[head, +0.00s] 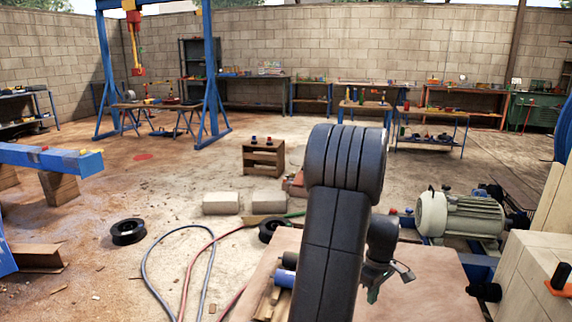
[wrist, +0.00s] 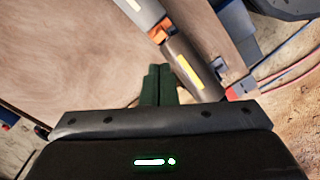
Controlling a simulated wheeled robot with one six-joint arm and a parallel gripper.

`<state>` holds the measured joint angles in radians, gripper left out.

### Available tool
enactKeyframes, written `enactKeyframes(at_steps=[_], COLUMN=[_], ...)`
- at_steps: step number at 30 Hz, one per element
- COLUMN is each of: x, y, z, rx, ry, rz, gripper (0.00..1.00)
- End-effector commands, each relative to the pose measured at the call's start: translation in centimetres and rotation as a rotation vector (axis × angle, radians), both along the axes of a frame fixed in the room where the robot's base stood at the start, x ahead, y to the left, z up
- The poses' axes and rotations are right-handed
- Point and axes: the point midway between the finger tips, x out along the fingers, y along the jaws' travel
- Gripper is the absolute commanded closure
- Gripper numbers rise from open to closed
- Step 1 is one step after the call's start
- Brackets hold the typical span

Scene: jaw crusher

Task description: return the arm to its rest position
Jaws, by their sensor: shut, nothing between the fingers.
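My dark arm stands folded upright in the middle of the head view, its thick elbow at the top. My gripper (head: 373,293) hangs low on the right side of the arm, above a pale wooden board (head: 420,288). In the wrist view, its two green fingers (wrist: 159,72) lie side by side, shut, with nothing between them. They point over the bare board (wrist: 70,60). From these views I cannot tell whether they touch it.
A dark cylinder with a yellow label (wrist: 196,70) lies close beyond the fingertips. Blue cylinders and wood pieces (head: 272,298) lie left of my arm. A grey motor (head: 460,215) stands at right, near a pale block (head: 525,275). Hoses (head: 190,265) cross the floor at left.

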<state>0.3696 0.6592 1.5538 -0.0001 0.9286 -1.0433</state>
Motion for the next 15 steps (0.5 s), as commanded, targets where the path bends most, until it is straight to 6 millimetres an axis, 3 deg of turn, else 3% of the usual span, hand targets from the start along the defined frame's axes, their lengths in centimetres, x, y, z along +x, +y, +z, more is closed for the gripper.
enactKeyframes(at_steps=[1, 7, 9, 15], x=[0.1, 0.0, -0.1, -0.1], y=[0.0, 0.0, 0.0, 0.0], z=[1.5, 5.5, 3.1, -1.0], rx=[-0.002, -0.002, 0.002, 0.002], ry=[-0.004, -0.004, 0.004, 0.004], rz=[0.000, 0.000, 0.000, 0.000], gripper=[1.00, 1.00, 1.00, 1.00])
